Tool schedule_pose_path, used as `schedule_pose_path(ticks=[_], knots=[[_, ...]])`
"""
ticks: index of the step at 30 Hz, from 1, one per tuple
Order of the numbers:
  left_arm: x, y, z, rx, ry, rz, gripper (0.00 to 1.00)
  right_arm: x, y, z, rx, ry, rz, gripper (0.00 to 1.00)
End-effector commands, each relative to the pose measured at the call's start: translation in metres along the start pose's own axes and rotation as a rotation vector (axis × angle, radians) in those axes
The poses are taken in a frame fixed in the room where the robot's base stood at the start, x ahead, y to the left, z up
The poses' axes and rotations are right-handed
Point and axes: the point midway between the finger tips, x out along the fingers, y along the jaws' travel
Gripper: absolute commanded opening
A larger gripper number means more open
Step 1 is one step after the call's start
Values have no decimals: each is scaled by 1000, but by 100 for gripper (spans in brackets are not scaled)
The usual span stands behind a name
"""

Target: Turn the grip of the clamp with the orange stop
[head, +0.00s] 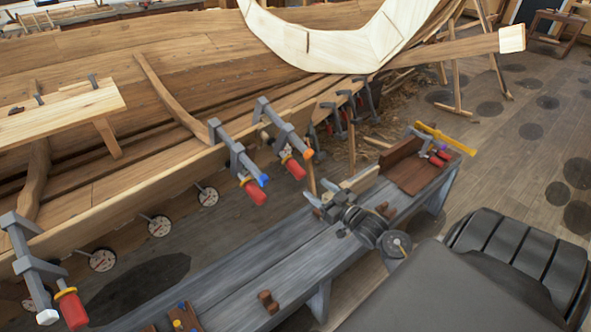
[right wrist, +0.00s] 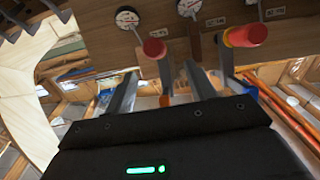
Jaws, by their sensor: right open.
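The clamp with the orange stop (head: 308,154) hangs on the hull's plank edge, with its red grip (head: 297,168) below the bar. My right gripper (head: 322,195) is open and empty, just below and to the right of that grip, apart from it. In the right wrist view the orange stop (right wrist: 165,101) shows between my two open fingers (right wrist: 160,88), and the red grip (right wrist: 153,48) lies beyond them. A similar clamp with a blue stop (head: 263,180) and red grip (head: 254,191) is to the left. My left gripper is not in view.
A third clamp with a white stop (head: 47,317) is at the lower left. Round dials (head: 209,196) hang along the hull (head: 130,195). A grey bench (head: 235,275) runs below my right gripper, with a brown tray (head: 415,175) and a yellow tool (head: 445,138) at its far end.

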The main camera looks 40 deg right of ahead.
Motion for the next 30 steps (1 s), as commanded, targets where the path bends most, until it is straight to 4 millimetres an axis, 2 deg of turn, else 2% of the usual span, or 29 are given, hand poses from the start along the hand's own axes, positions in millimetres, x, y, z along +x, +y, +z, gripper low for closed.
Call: schedule_pose_path(ticks=[3, 11, 24, 30], knots=[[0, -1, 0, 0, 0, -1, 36, 0, 6, 4, -110, -31, 20, 56], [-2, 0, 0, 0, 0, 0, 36, 8, 6, 3, -134, -31, 18, 56], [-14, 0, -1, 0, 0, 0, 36, 83, 7, 4, -130, -31, 17, 56], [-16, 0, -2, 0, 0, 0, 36, 104, 7, 6, -131, -31, 18, 56]])
